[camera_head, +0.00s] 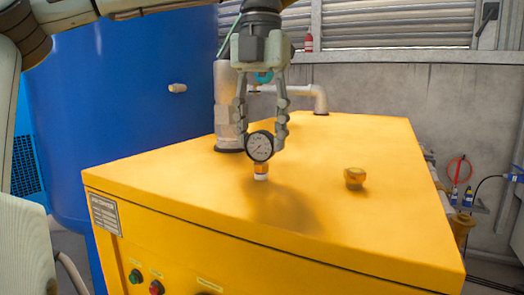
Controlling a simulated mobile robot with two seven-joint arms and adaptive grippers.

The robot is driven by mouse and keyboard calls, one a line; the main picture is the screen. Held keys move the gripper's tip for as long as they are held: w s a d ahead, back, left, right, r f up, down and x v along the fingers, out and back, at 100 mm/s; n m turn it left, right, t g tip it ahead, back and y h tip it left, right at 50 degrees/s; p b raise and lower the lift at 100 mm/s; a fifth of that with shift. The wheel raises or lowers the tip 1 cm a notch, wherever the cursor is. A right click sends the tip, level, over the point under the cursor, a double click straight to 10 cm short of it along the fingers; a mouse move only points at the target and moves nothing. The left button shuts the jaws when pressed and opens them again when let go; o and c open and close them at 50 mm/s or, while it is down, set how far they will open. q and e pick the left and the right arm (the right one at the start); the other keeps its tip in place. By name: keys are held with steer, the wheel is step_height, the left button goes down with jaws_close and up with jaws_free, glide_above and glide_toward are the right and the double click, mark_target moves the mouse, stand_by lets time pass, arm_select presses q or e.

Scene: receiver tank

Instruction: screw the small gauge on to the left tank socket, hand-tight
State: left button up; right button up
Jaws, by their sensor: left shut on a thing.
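Below the dial is a brass stem with a white lower end, pointing down. My left gripper (262,142) points down and is shut on the gauge, one finger on each side of it. The gauge is upright over the yellow cabinet top; I cannot tell whether its lower end touches. The blue tank (150,130) stands behind on the left. My right gripper is out of view.
A brass fitting (355,178) stands on the yellow cabinet (390,215), right of the gauge. A thick pale pipe (228,105) rises behind the gripper, and a thinner bent pipe (319,98) stands at the back. The front right of the top is clear.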

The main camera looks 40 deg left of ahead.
arm_select(q)
jaws_close()
steer(key=shift+r+p, duration=0.9)
steer(key=shift+r, duration=2.15)
